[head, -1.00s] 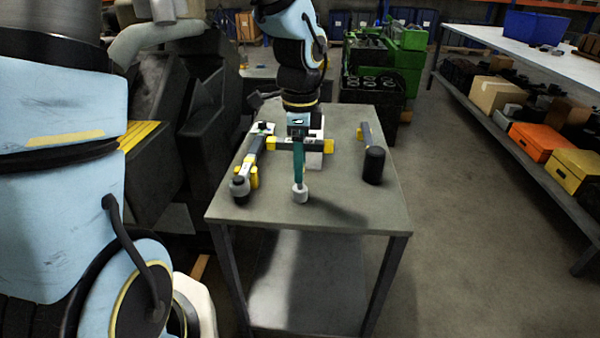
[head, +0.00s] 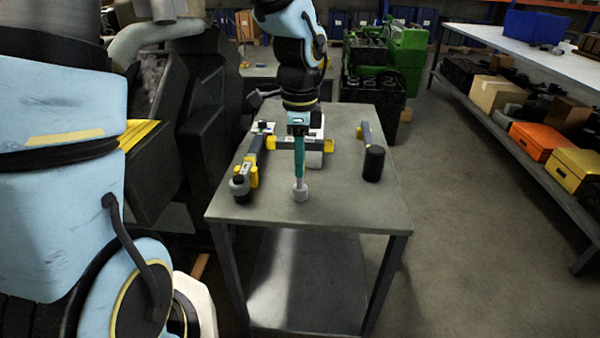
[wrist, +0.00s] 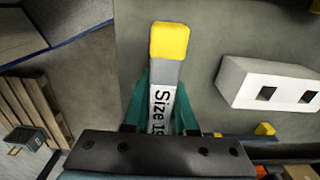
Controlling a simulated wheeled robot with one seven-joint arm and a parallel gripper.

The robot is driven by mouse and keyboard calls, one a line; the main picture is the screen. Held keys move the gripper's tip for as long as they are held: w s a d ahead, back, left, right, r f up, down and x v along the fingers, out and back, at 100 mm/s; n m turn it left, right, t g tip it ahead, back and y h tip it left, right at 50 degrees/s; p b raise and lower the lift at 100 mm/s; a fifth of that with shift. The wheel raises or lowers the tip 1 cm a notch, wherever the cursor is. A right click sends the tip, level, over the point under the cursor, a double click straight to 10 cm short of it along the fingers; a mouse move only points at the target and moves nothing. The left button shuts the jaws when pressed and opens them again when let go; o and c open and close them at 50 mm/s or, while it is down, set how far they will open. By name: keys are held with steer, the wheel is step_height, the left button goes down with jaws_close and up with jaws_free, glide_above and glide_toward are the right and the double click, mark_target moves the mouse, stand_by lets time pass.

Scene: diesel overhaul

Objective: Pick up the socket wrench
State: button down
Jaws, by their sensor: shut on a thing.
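The socket wrench (wrist: 163,75) is a grey bar with a yellow end and a white label starting "Size 1". In the wrist view it runs between the teal fingers of my gripper (wrist: 160,100), which is shut on it. Its lower part is hidden behind the dark palm plate. In the head view my gripper (head: 299,145) is low over the table, across a dark bar with yellow ends that appears to be this wrench (head: 327,145). I cannot tell whether it touches the table.
The table's front right is clear.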

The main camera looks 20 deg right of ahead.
steer(key=shift+r, duration=0.15)
stand_by(0.8)
step_height(320, 180, up, 10)
steer(key=shift+f+b, duration=0.1)
steer(key=shift+b, duration=0.3)
steer(key=c, duration=1.3)
jaws_free()
jaws_close()
